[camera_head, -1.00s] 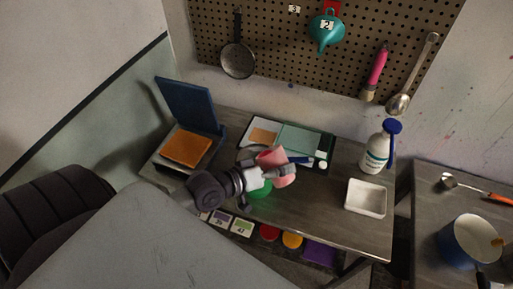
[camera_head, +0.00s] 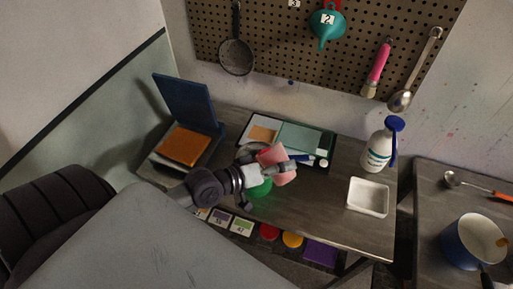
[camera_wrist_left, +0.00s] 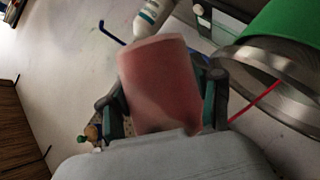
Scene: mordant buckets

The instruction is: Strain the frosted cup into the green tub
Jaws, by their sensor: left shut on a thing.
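The frosted cup (camera_head: 275,155) looks pinkish-red and is tilted. My left gripper (camera_head: 285,168) is shut on it, and the cup (camera_wrist_left: 160,85) fills the middle of the left wrist view between the fingers. The green tub (camera_head: 261,189) stands on the table just below the cup, partly hidden by my gripper; its green wall (camera_wrist_left: 292,22) shows in the left wrist view. A metal strainer (camera_wrist_left: 255,62) with a wide rim is at the tub's mouth. A thin red streak runs beside the cup across the strainer; I cannot tell whether it is liquid. My right gripper is out of view.
A dark tray with a green mat (camera_head: 300,138) lies behind. A blue pot (camera_head: 470,243) is on the right table.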

